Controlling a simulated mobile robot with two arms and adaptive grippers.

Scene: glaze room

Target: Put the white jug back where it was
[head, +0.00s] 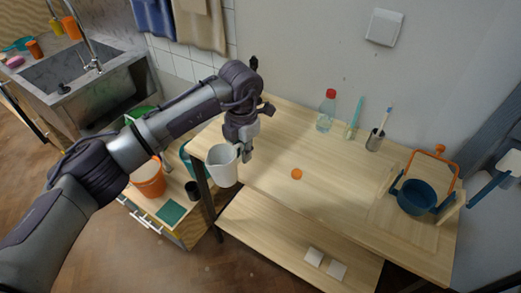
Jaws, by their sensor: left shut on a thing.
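The white jug (222,166) is in the middle left of the head view, near the left front corner of the wooden table (275,150). My left gripper (243,148) is shut on the jug at its right side, and the jug looks about upright. The jug overlaps the table's front edge in the picture; I cannot tell its exact height above the top. My right gripper is not in view.
On the table are a bottle with a red cap (326,110), a holder with brushes (375,140), an orange ball (297,174) and a blue pot (417,197). An orange bucket (148,178) stands lower left. The table's middle is mostly clear.

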